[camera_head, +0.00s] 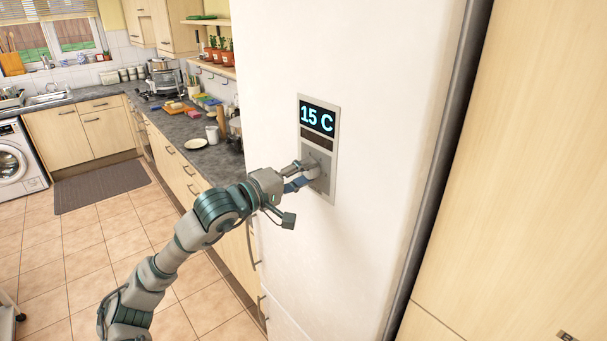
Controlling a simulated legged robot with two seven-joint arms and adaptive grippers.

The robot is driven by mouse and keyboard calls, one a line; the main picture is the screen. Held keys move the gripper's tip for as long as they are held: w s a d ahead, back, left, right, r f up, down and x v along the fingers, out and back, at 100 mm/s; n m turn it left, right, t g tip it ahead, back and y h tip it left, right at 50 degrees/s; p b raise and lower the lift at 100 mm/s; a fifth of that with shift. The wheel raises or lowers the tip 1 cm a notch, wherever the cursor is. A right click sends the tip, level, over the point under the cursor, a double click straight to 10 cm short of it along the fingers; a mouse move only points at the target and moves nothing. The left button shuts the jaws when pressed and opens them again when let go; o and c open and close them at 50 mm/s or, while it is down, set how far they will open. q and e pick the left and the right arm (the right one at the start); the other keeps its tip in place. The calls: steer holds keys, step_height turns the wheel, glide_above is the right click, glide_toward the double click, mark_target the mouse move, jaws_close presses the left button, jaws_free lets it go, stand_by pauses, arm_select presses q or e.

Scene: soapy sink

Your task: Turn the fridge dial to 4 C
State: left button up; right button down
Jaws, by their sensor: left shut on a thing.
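The white fridge (363,100) fills the middle of the view. On its front is a grey control panel (329,185) with a dark display (317,118) that reads 15 C in light blue. The fridge dial (314,168) is on the panel below the display, largely hidden by my fingers. My left gripper (303,174) reaches up from the lower left and is shut on the dial. My right gripper is not in view.
Tall wooden cabinets (530,170) stand at the right. The tiled floor (60,240) at the left is mostly clear, with a dark mat (100,186) on it.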

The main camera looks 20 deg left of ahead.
arm_select(q)
steer(key=shift+w+f, duration=0.1)
steer(key=shift+f, duration=0.25)
steer(key=o, duration=1.1)
steer(key=shift+o, duration=0.2)
steer(key=shift+w, duration=0.1)
steer(key=shift+r, duration=0.1)
steer(key=shift+s+a, duration=0.2)
steer(key=shift+s, duration=0.2)
steer(key=v, duration=1.1)
steer(key=shift+a, duration=0.1)
